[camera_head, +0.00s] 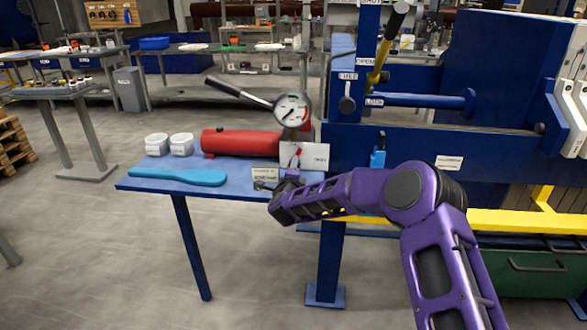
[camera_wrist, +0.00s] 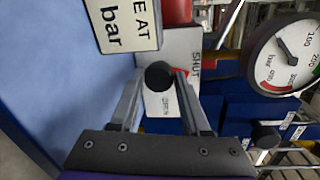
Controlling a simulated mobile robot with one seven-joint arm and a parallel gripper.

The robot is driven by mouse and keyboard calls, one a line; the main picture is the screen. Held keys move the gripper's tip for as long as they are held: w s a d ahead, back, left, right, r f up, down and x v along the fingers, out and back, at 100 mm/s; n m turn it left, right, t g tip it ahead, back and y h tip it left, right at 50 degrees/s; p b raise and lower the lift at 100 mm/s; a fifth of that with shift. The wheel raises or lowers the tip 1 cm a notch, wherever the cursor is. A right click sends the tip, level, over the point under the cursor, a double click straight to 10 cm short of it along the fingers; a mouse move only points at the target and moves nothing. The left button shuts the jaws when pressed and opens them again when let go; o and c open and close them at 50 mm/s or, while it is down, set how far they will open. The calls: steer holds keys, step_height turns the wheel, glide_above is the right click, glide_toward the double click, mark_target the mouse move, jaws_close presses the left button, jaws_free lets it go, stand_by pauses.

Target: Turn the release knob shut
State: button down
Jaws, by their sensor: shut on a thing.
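The release knob (camera_wrist: 158,76) is a round black knob in the wrist view. It sits in front of a white plate (camera_wrist: 180,45) marked SHUT and OPEN with a red arrow. My gripper (camera_wrist: 161,74) has one finger on each side of the knob and is shut on it. In the head view my gripper (camera_head: 273,184) is at the right end of the small blue table, below the white plate (camera_head: 313,157). There the gripper and arm hide the knob. How far the knob is turned cannot be told.
A red pump cylinder (camera_head: 242,142) with a round gauge (camera_head: 293,110) and a long lever (camera_head: 238,91) stands behind my gripper. A small sign (camera_head: 265,172) is close by. The blue press frame (camera_head: 440,143) stands right.

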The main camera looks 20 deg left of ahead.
steer(key=shift+n+h, duration=0.3)
steer(key=shift+n, duration=1.4)
steer(key=c, duration=0.7)
jaws_free()
steer(key=shift+o, duration=0.2)
steer(key=shift+s, duration=0.1)
steer(key=v, duration=1.7)
steer(key=shift+s+p, duration=0.15)
steer(key=shift+p, duration=0.3)
steer(key=shift+r, duration=0.1)
